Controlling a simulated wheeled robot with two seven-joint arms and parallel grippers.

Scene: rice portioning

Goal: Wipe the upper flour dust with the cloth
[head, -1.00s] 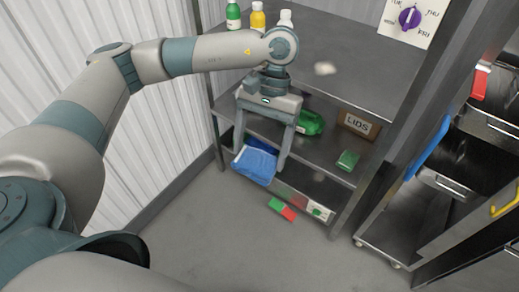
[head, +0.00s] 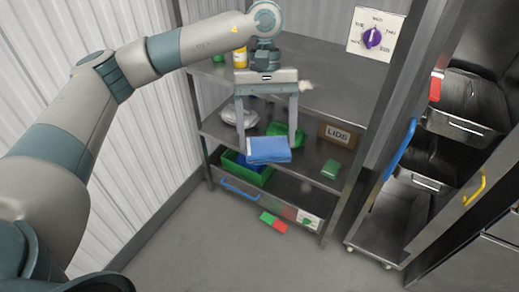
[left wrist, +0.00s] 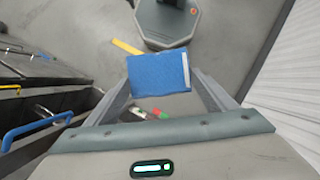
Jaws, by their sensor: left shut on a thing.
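My left gripper (head: 268,146) is shut on a folded blue cloth (head: 268,151), which hangs between its fingertips in front of the shelf unit, over the middle shelf in the head view. The cloth also shows between the fingers in the left wrist view (left wrist: 158,74). A small pale patch of flour dust (head: 307,86) lies on the top shelf (head: 345,94), just right of and behind the gripper's body. The cloth is apart from this dust and appears lower than the top shelf. My right gripper is not in view.
The middle shelf holds a cardboard LIDS box (head: 338,134) and a green item (head: 331,169). A green bin (head: 232,164) sits below. A red and green piece (head: 273,222) lies on the floor. A trolley with a blue handle (head: 400,150) stands at right.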

